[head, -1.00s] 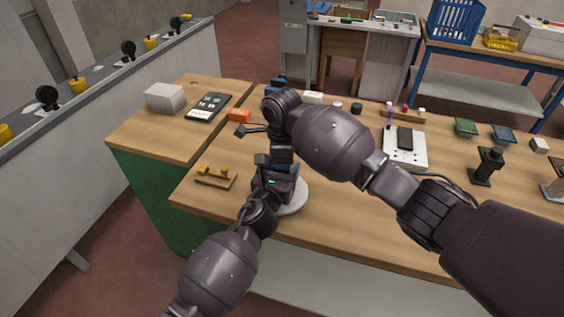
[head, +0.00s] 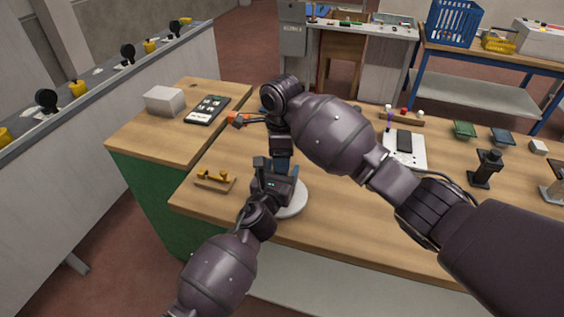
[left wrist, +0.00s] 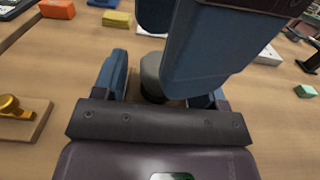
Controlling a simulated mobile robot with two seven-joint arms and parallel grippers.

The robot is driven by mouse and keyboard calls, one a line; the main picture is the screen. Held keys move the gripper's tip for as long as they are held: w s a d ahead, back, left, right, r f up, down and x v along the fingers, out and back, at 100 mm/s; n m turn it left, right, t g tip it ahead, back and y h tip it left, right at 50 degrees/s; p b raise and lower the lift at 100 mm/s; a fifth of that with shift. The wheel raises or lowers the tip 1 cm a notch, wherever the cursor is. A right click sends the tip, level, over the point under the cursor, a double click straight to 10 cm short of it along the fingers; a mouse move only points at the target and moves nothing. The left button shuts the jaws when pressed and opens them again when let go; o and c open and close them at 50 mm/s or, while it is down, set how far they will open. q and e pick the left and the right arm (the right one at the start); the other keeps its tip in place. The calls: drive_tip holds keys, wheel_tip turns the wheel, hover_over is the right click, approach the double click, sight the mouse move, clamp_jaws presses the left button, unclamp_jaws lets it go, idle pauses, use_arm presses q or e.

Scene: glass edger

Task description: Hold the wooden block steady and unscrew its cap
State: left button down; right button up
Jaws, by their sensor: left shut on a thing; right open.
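My left gripper (head: 277,182) reaches in over the round pale plate (head: 296,203) near the table's front edge. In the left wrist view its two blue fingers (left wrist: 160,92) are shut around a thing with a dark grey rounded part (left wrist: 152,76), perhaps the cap. I take the held thing for the wooden block; its wood is not clearly seen. My right gripper (head: 282,165) points down just above the left one and is open. One of its blue fingers (left wrist: 215,50) covers much of the held thing in the left wrist view. Contact with the cap cannot be told.
A wooden holder with brass-coloured parts (head: 214,181) lies left of the grippers. A white device (head: 404,150) and a black stand (head: 487,168) are to the right. The table front right is clear.

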use_arm(q)
drive_tip(key=shift+f, duration=0.1)
use_arm(e)
drive_tip(key=shift+s+a+r, duration=0.1)
drive_tip(key=shift+a+r, duration=0.05)
drive_tip(key=shift+r, duration=0.55)
drive_tip(key=shift+c, duration=1.4)
wheel_tip(320, 180, up, 3)
drive_tip(key=m, duration=0.3)
drive_tip(key=shift+f, duration=4)
drive_tip(key=shift+c, duration=0.3)
drive_tip(key=c, duration=0.7)
drive_tip(key=shift+n, duration=1.5)
drive_tip(key=o, duration=1)
